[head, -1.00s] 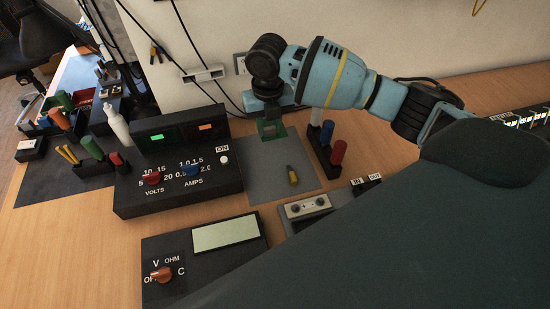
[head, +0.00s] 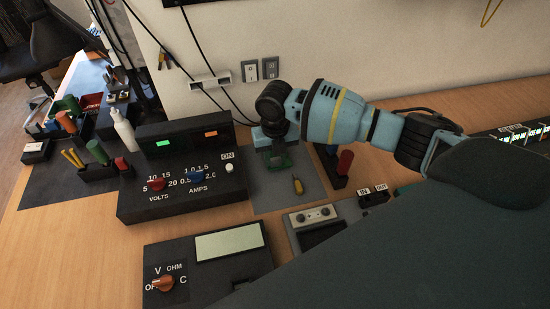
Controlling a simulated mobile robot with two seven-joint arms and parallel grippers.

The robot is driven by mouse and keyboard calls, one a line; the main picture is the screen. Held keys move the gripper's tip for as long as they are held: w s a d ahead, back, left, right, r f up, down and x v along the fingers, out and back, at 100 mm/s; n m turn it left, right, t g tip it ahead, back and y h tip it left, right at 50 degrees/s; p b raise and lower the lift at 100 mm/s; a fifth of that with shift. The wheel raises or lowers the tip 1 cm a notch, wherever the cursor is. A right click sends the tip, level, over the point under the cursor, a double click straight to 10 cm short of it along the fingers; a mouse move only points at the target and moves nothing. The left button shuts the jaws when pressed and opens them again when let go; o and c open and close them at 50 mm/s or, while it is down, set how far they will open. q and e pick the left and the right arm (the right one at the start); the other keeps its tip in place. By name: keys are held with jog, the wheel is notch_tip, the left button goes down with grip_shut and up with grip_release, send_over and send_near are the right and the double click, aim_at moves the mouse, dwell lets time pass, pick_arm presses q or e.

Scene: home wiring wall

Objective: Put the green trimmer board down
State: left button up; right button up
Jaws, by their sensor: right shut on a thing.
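My right gripper (head: 276,150) comes in from the right and points down at the grey mat (head: 274,204), just right of the power supply. It is shut on the green trimmer board (head: 280,162), which shows as a small green patch under the jaws. The gripper and wrist hide part of the board. I cannot tell whether the board touches the mat or hangs just above it. My left gripper is not in view.
The power supply (head: 180,205) stands close left of the board. A yellow-handled tool (head: 297,186) lies on the mat nearer me. A rack with a red cylinder (head: 345,162) stands to the right. The meter (head: 205,285) and a grey-topped device (head: 312,216) stand nearer me.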

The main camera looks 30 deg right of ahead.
jog(key=shift+f, duration=0.55)
jog(key=shift+f, duration=0.15)
jog(key=o, duration=1)
jog(key=shift+c, duration=0.2)
notch_tip(320, 180, up, 12)
jog(key=shift+p, duration=0.45)
